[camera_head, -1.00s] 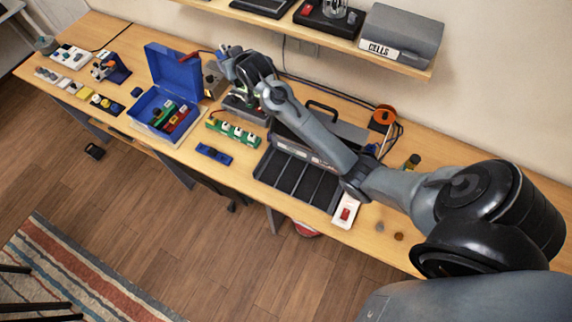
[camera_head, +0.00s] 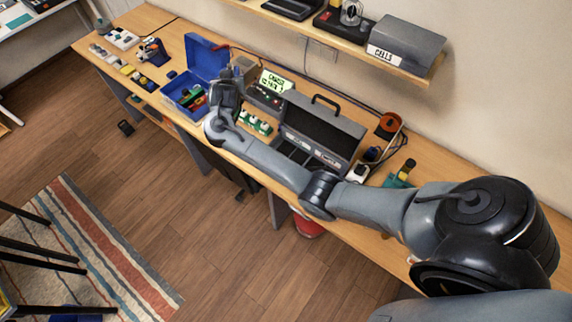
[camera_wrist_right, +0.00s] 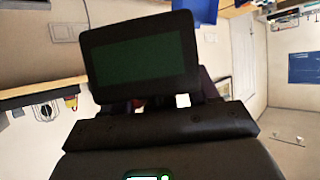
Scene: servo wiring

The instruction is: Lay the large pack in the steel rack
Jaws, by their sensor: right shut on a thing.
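My right gripper (camera_head: 230,84) hangs over the bench by the right edge of the blue box, at the end of the grey arm. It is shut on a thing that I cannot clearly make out. In the right wrist view, a dark slab with a dark green face (camera_wrist_right: 138,58) stands in front of the gripper body; I cannot tell if it is the large pack. The grey steel case (camera_head: 325,122) has a raised lid and a tray with dividers, partly hidden by my arm; whether it is the steel rack is unclear. My left gripper is out of view.
The open blue box (camera_head: 178,88) holds green and red pieces. A charger with a lit screen (camera_head: 276,82) stands behind green-and-white blocks (camera_head: 256,123). A wall shelf (camera_head: 345,45) overhangs the back.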

